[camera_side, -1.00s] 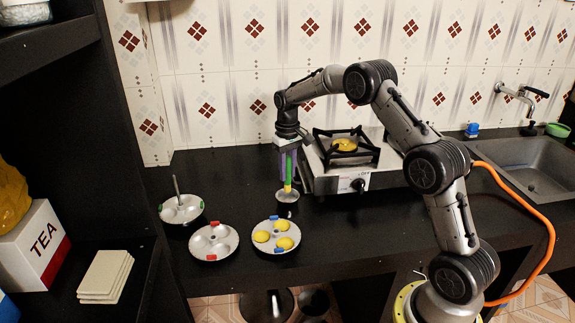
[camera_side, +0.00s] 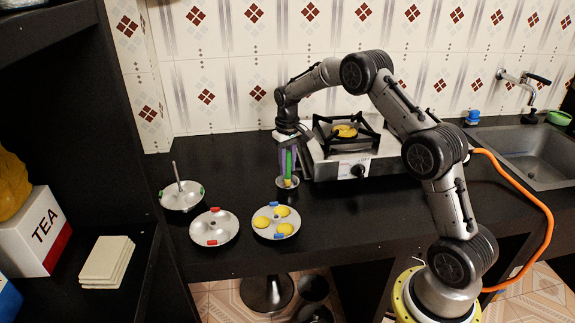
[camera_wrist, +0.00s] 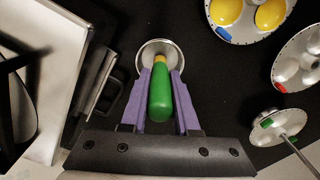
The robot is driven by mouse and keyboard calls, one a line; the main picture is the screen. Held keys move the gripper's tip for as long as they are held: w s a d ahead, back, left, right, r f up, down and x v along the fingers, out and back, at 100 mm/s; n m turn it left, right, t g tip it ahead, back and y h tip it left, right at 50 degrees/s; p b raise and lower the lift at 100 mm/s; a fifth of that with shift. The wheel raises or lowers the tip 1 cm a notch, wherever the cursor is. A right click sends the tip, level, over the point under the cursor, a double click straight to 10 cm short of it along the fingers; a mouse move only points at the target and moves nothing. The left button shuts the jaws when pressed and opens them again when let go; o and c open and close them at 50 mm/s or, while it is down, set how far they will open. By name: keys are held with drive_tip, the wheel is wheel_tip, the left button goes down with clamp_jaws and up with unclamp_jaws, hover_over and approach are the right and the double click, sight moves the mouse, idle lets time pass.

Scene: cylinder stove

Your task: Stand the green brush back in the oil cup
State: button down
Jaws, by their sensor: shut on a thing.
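The green brush (camera_side: 289,161) is upright between the purple fingers of my gripper (camera_side: 288,172). Its yellow lower part is at the mouth of the oil cup (camera_side: 287,193), a small dark metal cup on the black counter. In the wrist view the brush's green handle (camera_wrist: 160,97) points toward the camera, and its yellow end lies over the round cup opening (camera_wrist: 151,47). My gripper (camera_wrist: 161,78) is shut on the brush, just above the cup. The brush's lowest end is hidden inside the cup rim.
A plate with yellow pieces (camera_side: 262,233) stands in front of the cup, and a plate with red clips (camera_side: 197,234) is left of it. A pan with green clips and a rod (camera_side: 172,205) stands farther left. The stove (camera_side: 326,169) is close on the right.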

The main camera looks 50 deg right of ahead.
drive_tip(key=shift+f, duration=0.35)
idle(0.3)
drive_tip(key=c, duration=0.6)
unclamp_jaws()
wheel_tip(320, 180, up, 14)
drive_tip(key=shift+f, duration=0.1)
